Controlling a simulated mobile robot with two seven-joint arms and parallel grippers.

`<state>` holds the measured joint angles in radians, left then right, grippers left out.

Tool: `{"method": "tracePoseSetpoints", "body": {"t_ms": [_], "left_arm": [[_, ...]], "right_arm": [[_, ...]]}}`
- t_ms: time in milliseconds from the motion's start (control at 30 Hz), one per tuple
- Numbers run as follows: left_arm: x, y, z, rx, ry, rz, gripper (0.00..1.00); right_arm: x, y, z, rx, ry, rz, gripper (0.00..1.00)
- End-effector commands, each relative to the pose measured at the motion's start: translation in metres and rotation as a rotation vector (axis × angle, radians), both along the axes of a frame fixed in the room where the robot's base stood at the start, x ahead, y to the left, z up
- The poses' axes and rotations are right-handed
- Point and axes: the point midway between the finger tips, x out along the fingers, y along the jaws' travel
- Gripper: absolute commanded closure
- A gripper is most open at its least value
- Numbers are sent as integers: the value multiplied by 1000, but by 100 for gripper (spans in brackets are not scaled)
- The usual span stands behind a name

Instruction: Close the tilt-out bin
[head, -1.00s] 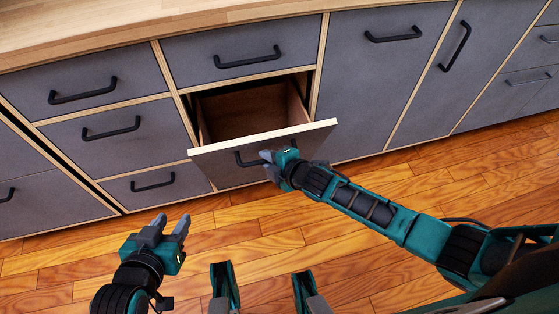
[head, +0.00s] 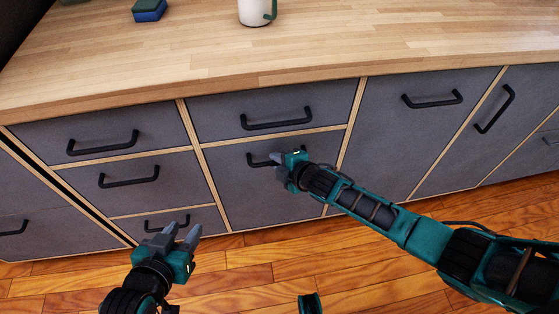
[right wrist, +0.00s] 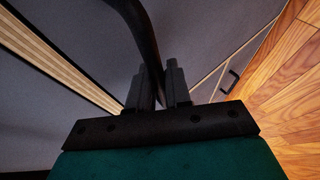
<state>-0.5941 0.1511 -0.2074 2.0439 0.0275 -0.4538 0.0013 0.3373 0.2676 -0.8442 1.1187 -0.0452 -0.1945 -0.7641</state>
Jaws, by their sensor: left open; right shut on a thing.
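The tilt-out bin (head: 240,190) is a grey front below a drawer, in the middle of the cabinet row. Its front looks flush with the neighbouring fronts, and no opening shows above it. My right gripper (head: 277,158) is at its black handle (head: 258,162) and partly hides it. In the right wrist view the black handle (right wrist: 140,35) passes between the fingers of the right gripper (right wrist: 160,85), which is shut on it. My left gripper (head: 183,234) is open and empty, in front of the lower left drawers and away from the bin.
A wooden countertop (head: 200,60) runs above the cabinets. A white mug (head: 254,12) and a blue and green sponge (head: 149,10) are on it. Other grey drawers and doors with black handles flank the bin.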

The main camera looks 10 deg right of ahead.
Motion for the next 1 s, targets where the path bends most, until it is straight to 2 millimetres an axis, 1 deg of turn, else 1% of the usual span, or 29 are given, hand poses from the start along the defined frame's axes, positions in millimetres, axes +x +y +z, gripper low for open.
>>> {"method": "tracePoseSetpoints", "body": {"t_ms": [33,100,467,500,533,767,867,1000], "left_arm": [[-1,0,-1,0,2,1,57],[-2,0,-2,0,5,1,57],[-4,0,-2,-3,7,3,57],[-4,0,-2,-3,7,3,57],[-4,0,-2,-3,7,3,57],[-3,0,0,-2,5,2,57],[-2,0,6,-1,0,3,57],[1,3,17,5,-11,7,57]], "right_arm": [[4,0,2,1,-5,-3,100],[5,0,2,2,-5,-3,100],[8,-1,5,2,-12,-7,100],[8,-1,5,2,-12,-7,78],[8,-1,5,2,-12,-7,76],[7,-2,7,3,-12,-7,76],[0,-6,13,3,-14,-7,76],[-18,-16,25,2,-12,-6,76]]}}
